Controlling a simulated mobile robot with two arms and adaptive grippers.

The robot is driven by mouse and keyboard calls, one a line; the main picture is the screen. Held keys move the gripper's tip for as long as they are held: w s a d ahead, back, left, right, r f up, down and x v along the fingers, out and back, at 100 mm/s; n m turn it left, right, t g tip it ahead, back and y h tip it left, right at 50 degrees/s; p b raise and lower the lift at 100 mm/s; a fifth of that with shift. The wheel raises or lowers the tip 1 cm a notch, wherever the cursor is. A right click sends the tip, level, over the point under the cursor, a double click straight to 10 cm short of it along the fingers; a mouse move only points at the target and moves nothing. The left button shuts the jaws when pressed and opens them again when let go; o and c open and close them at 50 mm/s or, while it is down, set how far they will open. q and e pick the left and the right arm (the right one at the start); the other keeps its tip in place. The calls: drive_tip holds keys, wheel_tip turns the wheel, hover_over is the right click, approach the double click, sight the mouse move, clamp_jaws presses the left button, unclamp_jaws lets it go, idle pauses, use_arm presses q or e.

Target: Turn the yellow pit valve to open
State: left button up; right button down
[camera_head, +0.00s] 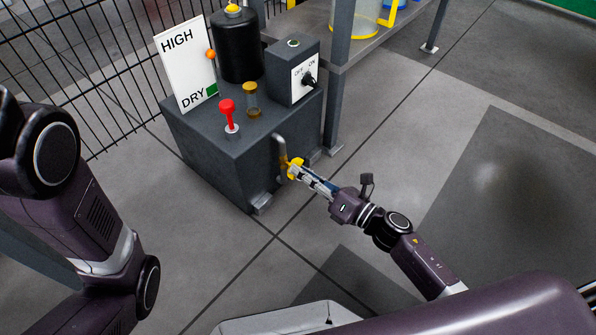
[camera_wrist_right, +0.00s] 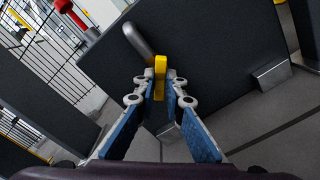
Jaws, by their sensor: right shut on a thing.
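The yellow pit valve (camera_head: 296,168) is on the front side of a dark grey box (camera_head: 215,152), beside a short grey pipe (camera_head: 279,148). In the right wrist view the yellow valve handle (camera_wrist_right: 160,76) stands between my fingertips, in front of the box face, with the grey pipe (camera_wrist_right: 137,41) just above it. My right gripper (camera_head: 303,173) reaches it from the lower right and is shut on the handle. It also shows in the right wrist view (camera_wrist_right: 160,92). My left arm is at the left edge of the head view; its gripper is out of frame.
On the box stand a red lever (camera_head: 228,112), a sign reading HIGH and DRY (camera_head: 184,62), a black cylinder (camera_head: 238,45), an amber glass (camera_head: 251,100) and an OFF/ON switch box (camera_head: 292,70). A metal table (camera_head: 372,46) stands behind at right. The floor at right is clear.

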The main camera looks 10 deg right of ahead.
drive_tip(key=n+b, duration=0.2)
drive_tip(key=n, duration=0.2)
drive_tip(key=shift+f, duration=0.1)
idle(0.3)
drive_tip(key=n+b, duration=0.1)
drive_tip(key=n, duration=0.3)
drive_tip(key=shift+b, duration=0.3)
drive_tip(key=c, duration=1.9)
unclamp_jaws()
drive_tip(key=shift+v, duration=3.55)
